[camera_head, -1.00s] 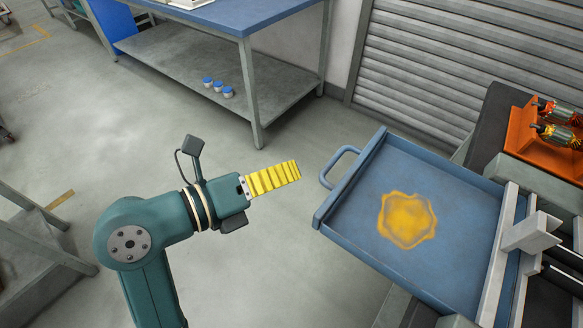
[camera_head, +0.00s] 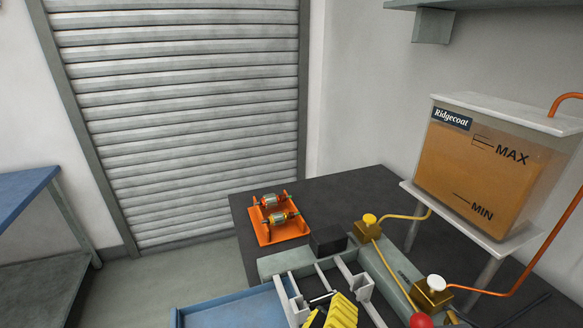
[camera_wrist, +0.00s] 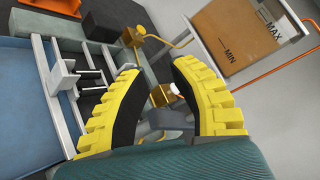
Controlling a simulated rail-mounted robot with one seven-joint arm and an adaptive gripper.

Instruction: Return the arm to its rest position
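My gripper (camera_head: 335,314) has ribbed yellow fingers and shows at the bottom edge of the head view, over the bench fixture. In the wrist view my gripper (camera_wrist: 156,70) has its two fingers spread apart with dark inner pads and nothing held between them. A brass valve block with a white knob (camera_wrist: 164,94) shows through the gap, beyond the fingers. The rest of my arm is hidden below the head view's edge.
A dark bench (camera_head: 340,190) carries an orange rack (camera_head: 263,235) with two armatures, a blue tray (camera_head: 235,311), brass valves (camera_head: 368,228), a red knob (camera_head: 420,321) and a Ridgecoat tank (camera_head: 490,165) with orange pipes. A shutter (camera_head: 190,110) stands behind.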

